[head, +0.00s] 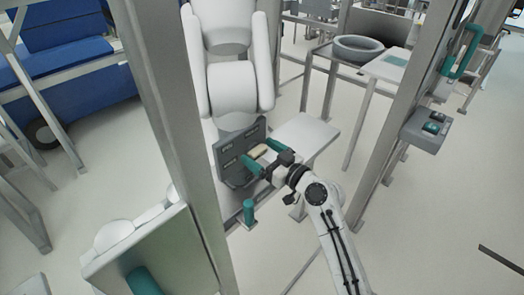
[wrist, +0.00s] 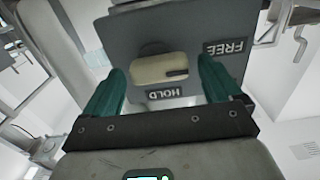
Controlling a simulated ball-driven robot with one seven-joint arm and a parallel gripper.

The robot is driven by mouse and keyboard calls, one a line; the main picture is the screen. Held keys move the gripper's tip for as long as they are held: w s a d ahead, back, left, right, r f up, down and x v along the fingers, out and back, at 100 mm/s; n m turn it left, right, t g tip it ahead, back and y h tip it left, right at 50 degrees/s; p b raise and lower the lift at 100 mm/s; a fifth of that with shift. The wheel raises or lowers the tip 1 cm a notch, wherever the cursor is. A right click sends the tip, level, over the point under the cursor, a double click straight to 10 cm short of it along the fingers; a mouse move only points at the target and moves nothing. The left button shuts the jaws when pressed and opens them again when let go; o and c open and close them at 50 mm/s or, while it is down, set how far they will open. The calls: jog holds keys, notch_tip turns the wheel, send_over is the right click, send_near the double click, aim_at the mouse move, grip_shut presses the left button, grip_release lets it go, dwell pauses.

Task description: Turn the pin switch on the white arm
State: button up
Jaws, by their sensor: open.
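The pin switch is a beige rounded knob (wrist: 158,70) on a dark grey plate (wrist: 200,22), in the middle of the wrist view. It lies lengthwise across the picture, with a dark slot near its right end. A HOLD label (wrist: 166,95) is below it and a FREE label (wrist: 228,47) is at its upper right. My gripper (wrist: 161,67) is open, with one teal finger on each side of the knob and visible gaps between. In the head view, my gripper (head: 260,154) reaches the plate (head: 230,158) below the white arm (head: 232,85); the knob (head: 257,152) shows between the fingers.
A metal post (head: 160,100) stands left of the plate and another (head: 395,120) stands at right with a grey button box (head: 427,130). A light table (head: 306,135) is just behind my gripper. A teal-topped peg (head: 249,211) stands below the plate.

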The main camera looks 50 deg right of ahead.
jog(key=shift+w, duration=0.1)
jog(key=c, duration=1)
